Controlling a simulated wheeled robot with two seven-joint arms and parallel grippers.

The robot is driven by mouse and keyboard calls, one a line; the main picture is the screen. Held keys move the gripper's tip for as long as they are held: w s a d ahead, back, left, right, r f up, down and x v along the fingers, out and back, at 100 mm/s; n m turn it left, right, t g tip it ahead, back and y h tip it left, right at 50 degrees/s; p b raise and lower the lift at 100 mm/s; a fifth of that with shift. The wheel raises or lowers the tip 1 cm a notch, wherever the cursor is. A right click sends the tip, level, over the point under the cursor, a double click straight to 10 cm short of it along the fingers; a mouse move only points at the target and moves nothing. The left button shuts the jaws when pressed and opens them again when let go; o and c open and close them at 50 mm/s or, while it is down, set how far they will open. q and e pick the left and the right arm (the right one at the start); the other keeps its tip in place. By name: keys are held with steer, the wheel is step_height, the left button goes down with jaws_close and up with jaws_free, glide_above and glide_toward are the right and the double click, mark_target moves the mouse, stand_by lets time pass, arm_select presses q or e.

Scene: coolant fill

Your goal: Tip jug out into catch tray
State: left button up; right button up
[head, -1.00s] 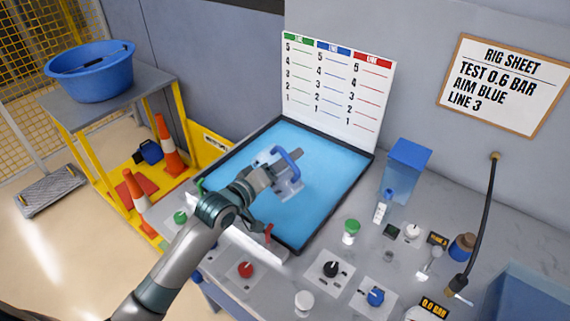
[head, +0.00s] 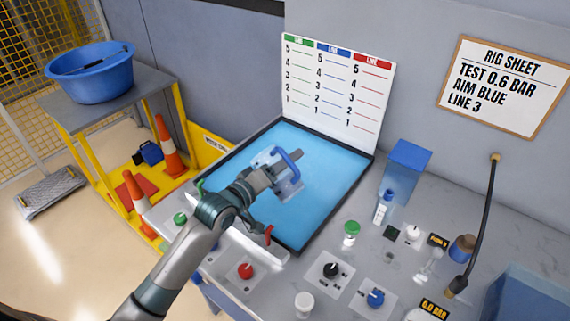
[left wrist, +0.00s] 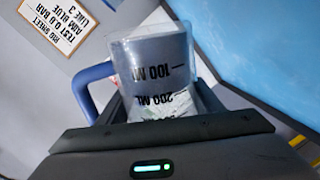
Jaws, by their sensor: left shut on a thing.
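My left gripper (head: 272,180) is shut on a clear jug (head: 289,186) with a blue handle. It holds the jug over the wide blue-bottomed tray (head: 322,205) with a dark rim on the bench. In the left wrist view the jug (left wrist: 152,65) sits between the fingers, its 100 ML and 200 ML marks upside down in the picture, as is the rig sheet's writing. I cannot tell the jug's exact tilt or whether it holds liquid. Its lower part is hidden by the gripper. My right gripper is not in view.
A white board (head: 337,85) with coloured headings stands behind the tray. A blue basin (head: 90,75) sits on a yellow-framed cart at left.

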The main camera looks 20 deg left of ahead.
arm_select(q)
steer(key=shift+r, duration=0.1)
steer(key=shift+r+p, duration=0.2)
steer(key=shift+p, duration=0.3)
steer(key=shift+a+r+n+p, duration=0.1)
steer(key=shift+r+n+p, duration=0.2)
steer(key=shift+n+p, duration=0.35)
steer(key=shift+w+r+n+p, duration=0.15)
steer(key=shift+n+p, duration=0.1)
steer(key=shift+p, duration=0.15)
steer(key=shift+r+p, duration=0.1)
steer(key=shift+p, duration=0.25)
stand_by(0.4)
steer(key=shift+a+r+n+p, duration=0.15)
steer(key=shift+r+n+p, duration=0.2)
steer(key=shift+n+p, duration=0.25)
steer(key=shift+a+r+n+g+h+p, duration=0.1)
steer(key=shift+r+n+g+h+p, duration=0.15)
steer(key=shift+n+p, duration=0.2)
